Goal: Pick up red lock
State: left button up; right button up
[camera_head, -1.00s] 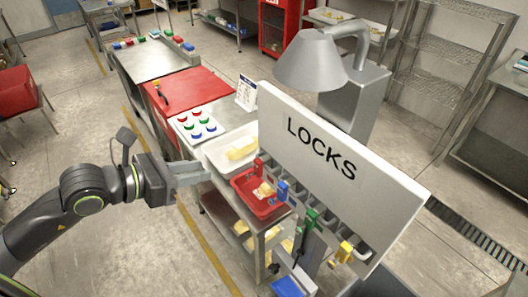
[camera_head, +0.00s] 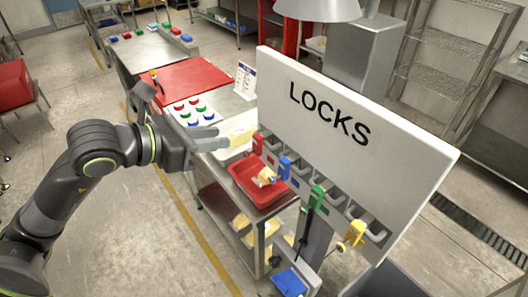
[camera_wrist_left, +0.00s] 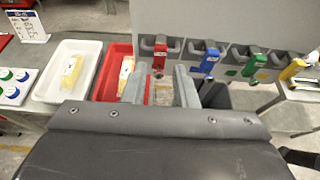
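The red lock (camera_head: 257,144) hangs at the left end of the row on the white LOCKS board (camera_head: 345,150). In the left wrist view the red lock (camera_wrist_left: 160,52) shows straight ahead, just beyond the fingertips and between them. My left gripper (camera_head: 222,139) points at it from the left, a short way off. In the left wrist view its two fingers (camera_wrist_left: 160,82) are apart with nothing held between them.
Blue (camera_head: 285,168), green (camera_head: 316,197) and yellow (camera_head: 355,233) locks hang to the right of the red one. A red tray (camera_head: 243,183) and a white tray (camera_wrist_left: 45,88) with yellowish items sit beside the board. Coloured buttons (camera_head: 190,112) stand further back.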

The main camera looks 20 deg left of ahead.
aim_at(259, 135)
pick_arm(q)
jog(key=shift+b+x, duration=2.45)
jog(key=shift+x, duration=0.95)
jog(key=shift+f+b+x, duration=0.15)
jog(key=shift+b+x, duration=0.4)
jog(key=shift+x, duration=0.45)
jog(key=shift+f+b+x, duration=0.15)
jog(key=shift+b+x, duration=0.35)
jog(key=shift+x, duration=0.45)
jog(key=shift+w+d+f, duration=0.2)
jog(key=shift+w+d, duration=0.1)
jog(key=shift+d, duration=0.1)
grip_shut()
